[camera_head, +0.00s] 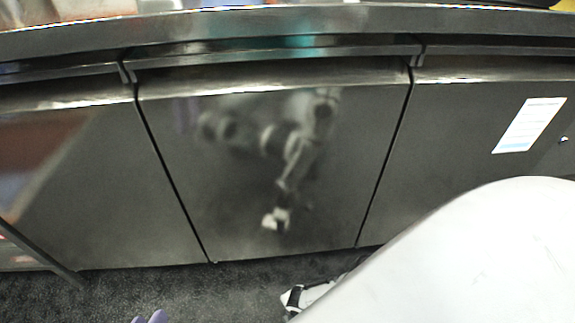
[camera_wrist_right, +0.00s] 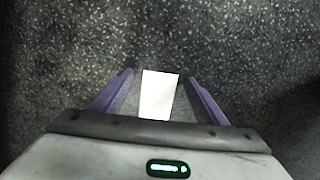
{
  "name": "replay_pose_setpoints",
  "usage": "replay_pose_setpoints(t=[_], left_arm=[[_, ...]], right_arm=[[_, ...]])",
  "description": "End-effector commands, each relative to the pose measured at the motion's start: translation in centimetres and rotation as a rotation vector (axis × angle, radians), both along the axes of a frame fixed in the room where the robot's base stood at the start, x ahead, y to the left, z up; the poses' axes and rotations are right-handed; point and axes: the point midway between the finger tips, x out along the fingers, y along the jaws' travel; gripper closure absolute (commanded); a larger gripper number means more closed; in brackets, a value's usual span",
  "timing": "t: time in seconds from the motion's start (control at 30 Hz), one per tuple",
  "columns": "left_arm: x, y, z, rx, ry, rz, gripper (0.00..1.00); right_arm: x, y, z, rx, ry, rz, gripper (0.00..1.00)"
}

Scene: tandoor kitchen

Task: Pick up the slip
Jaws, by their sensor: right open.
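The slip (camera_wrist_right: 158,95) is a small plain white rectangle in the right wrist view, against the dark speckled floor. My right gripper (camera_wrist_right: 159,74) is open, with one purple finger to each side of the slip and a gap on both sides. How far the fingers are above the slip is hard to tell. The slip's near end meets the edge of my gripper body in the picture. In the head view I cannot make out the slip. My left gripper (camera_head: 149,318) shows only as purple fingertips at the bottom edge; the rest is cut off.
A steel counter (camera_head: 290,20) with cabinet doors (camera_head: 240,150) crosses the head view. A white printed sheet (camera_head: 529,125) is on the right door. Dark speckled floor (camera_head: 200,293) lies in front. My white arm covers the lower right. A dark bar (camera_head: 40,255) slants at the left.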

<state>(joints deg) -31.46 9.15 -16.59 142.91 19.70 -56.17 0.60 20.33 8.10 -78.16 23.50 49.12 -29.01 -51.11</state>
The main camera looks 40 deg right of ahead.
Motion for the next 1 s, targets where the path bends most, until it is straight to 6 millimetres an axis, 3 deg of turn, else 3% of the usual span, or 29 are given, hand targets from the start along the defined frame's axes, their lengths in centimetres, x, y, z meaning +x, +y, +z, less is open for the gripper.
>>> replay_pose_setpoints(t=[0.13,0.4,0.93,1.0], left_arm=[[0.0,0.0,-0.1,0.001,0.002,0.0,0.77],[0.0,0.0,-0.2,0.001,0.002,0.0,0.77],[0.0,0.0,-0.4,0.002,0.001,0.0,0.77],[0.0,0.3,0.3,0.025,0.015,0.001,0.77]], right_arm=[[0.1,0.2,-0.2,0.002,-0.001,-0.002,0.33],[0.2,0.5,-0.3,0.006,-0.003,-0.001,0.76],[0.1,0.4,-0.2,0.006,-0.002,0.001,0.77],[0.1,0.4,1.6,0.005,-0.001,-0.002,0.77]])
